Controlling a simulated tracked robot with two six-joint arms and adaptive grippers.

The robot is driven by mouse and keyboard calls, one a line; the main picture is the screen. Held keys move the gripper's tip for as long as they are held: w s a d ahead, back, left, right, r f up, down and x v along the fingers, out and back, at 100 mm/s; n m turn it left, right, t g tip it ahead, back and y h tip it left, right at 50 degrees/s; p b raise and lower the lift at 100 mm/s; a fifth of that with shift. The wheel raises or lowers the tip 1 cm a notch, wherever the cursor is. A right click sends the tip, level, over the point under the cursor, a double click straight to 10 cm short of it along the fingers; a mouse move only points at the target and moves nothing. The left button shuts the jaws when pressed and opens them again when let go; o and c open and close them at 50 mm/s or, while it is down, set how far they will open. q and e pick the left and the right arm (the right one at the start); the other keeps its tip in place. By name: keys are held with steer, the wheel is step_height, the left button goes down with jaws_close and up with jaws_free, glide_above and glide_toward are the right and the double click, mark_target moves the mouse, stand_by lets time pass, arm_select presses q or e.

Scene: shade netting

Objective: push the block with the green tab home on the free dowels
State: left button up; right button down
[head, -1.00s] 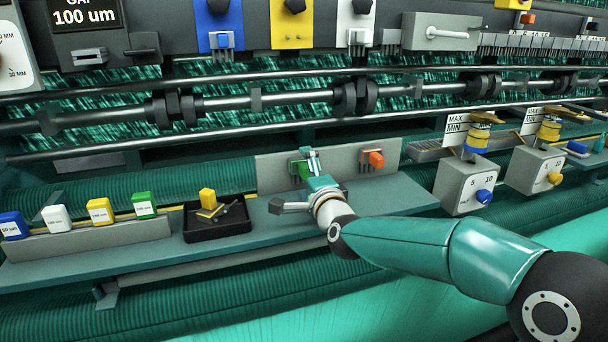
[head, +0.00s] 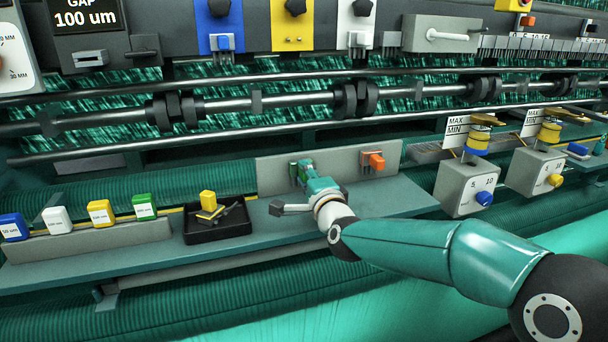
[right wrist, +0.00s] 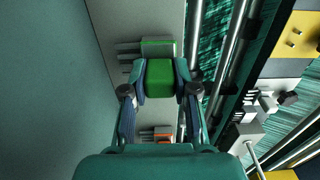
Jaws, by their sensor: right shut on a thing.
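The block with the green tab (right wrist: 160,78) is at the grey upright plate on the shelf, and its green tab sits between the fingers of my right gripper (right wrist: 161,82). In the head view that gripper (head: 304,172) reaches the plate from the right and mostly covers the block. Thin pins stick out beside the block in the right wrist view. How far the block sits on its dowels cannot be told. My left gripper is not in view.
A block with an orange tab (head: 373,160) stands on the same plate (head: 338,164), to the right. A black tray (head: 217,226) with a yellow piece lies to the left. Blue, white, yellow and green-tabbed pieces stand in a grey rack (head: 90,242) farther left.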

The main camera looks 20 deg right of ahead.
steer(key=shift+s+b, duration=0.75)
steer(key=shift+s, duration=0.05)
steer(key=shift+s, duration=0.15)
steer(key=shift+s+d+b, duration=0.1)
steer(key=shift+s+b, duration=0.8)
steer(key=shift+s, duration=0.5)
steer(key=shift+s+b, duration=0.7)
steer(key=shift+s, duration=0.45)
steer(key=shift+s+d, duration=0.1)
steer(key=shift+s, duration=0.75)
